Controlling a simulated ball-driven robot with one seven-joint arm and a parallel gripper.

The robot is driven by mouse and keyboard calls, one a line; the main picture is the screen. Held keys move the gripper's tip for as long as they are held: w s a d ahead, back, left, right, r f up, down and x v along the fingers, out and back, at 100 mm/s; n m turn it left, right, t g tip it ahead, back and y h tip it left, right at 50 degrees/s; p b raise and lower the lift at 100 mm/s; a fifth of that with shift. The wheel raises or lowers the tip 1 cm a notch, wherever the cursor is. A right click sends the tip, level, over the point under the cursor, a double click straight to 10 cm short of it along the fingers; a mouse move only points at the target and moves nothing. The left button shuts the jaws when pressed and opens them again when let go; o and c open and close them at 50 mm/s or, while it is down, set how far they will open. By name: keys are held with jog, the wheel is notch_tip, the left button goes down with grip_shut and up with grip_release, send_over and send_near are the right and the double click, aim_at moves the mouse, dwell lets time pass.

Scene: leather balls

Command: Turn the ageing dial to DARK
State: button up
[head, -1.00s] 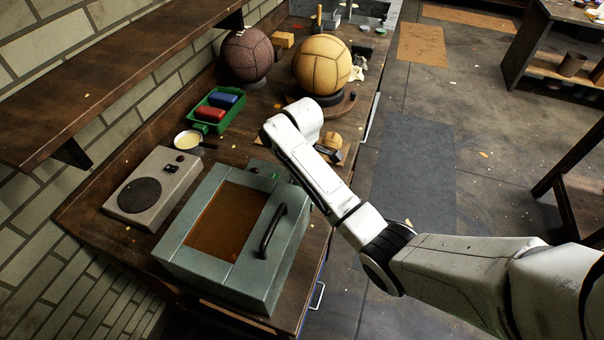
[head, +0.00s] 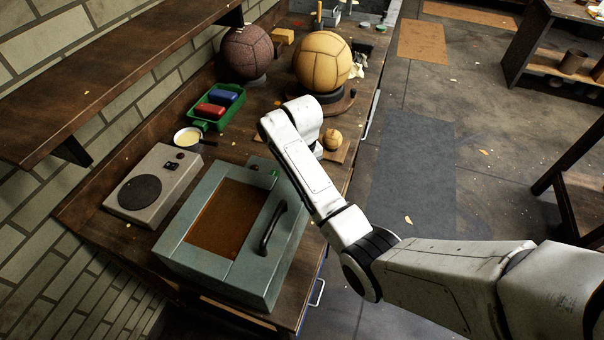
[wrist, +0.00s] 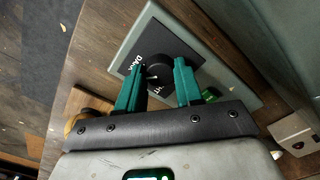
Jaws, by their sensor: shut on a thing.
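The ageing dial is a round black knob (wrist: 161,68) on a dark panel in the wrist view. The label DARK (wrist: 135,65) is beside it, and part of another label, ending in HT, shows near the fingers. A small pale mark shows on the knob, but I cannot tell its exact setting. My gripper (wrist: 160,76) has its two green fingers on either side of the knob, shut on it. In the head view my arm hides the gripper and dial. The grey-green box (head: 190,255) with a brown window and black handle stands at the front of the bench.
A grey device with a round black plate (head: 140,192) stands left of the box. A green tray (head: 226,116) with red and blue blocks lies behind. A yellow ball (head: 322,60) and dark ball (head: 248,52) stand farther back. A small ball (head: 332,138) sits near my arm.

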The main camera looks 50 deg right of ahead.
jog(key=shift+m, duration=1.7)
jog(key=o, duration=1)
jog(key=shift+o, duration=0.2)
jog(key=shift+r, duration=0.1)
